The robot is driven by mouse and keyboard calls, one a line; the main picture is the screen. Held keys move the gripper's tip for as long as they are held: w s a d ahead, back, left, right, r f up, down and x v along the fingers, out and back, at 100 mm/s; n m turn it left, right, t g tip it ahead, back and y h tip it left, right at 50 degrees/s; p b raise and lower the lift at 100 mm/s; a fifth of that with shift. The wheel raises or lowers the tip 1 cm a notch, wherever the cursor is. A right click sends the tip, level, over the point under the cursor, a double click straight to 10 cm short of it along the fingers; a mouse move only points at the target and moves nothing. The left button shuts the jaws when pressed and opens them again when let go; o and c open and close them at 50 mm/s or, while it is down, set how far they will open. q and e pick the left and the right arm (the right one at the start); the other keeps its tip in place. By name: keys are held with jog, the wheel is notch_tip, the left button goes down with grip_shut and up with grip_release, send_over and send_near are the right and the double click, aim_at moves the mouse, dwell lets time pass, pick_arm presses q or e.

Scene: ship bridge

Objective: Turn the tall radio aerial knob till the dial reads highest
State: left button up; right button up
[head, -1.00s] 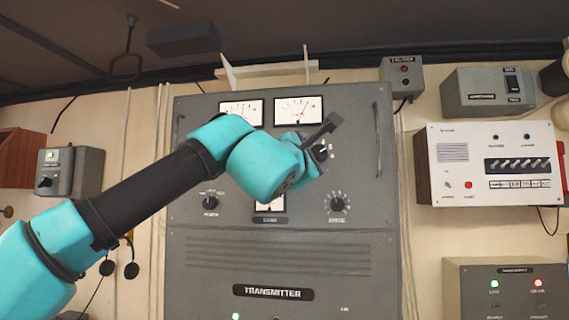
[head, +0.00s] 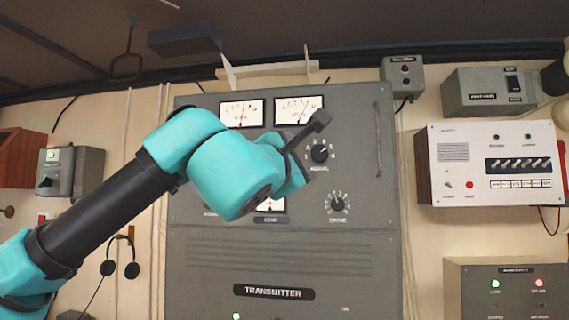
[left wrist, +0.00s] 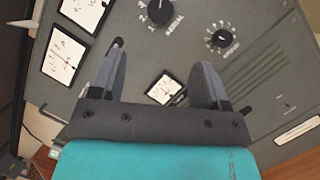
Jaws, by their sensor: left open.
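The tall grey transmitter radio (head: 280,262) stands in the middle of the head view. Its black aerial knob (head: 319,153) is in plain sight there and shows at the top of the left wrist view (left wrist: 160,12). Two white dials, left (head: 240,112) and right (head: 298,110), sit above the knob. The left dial's needle stands near upright; the right one's leans right. A load dial (head: 271,204) is partly hidden by my arm. My left gripper (head: 306,136) is open and empty, beside the aerial knob on its left and apart from it. Its spread fingers show in the wrist view (left wrist: 160,58).
A drive knob (head: 338,204) sits below the aerial knob. A handle (head: 379,140) runs up the radio's right edge. A white panel with switches (head: 493,163) hangs at right, a headset (head: 120,268) at left. My right gripper is out of view.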

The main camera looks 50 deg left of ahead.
pick_arm(q)
jog(key=shift+v, duration=2.05)
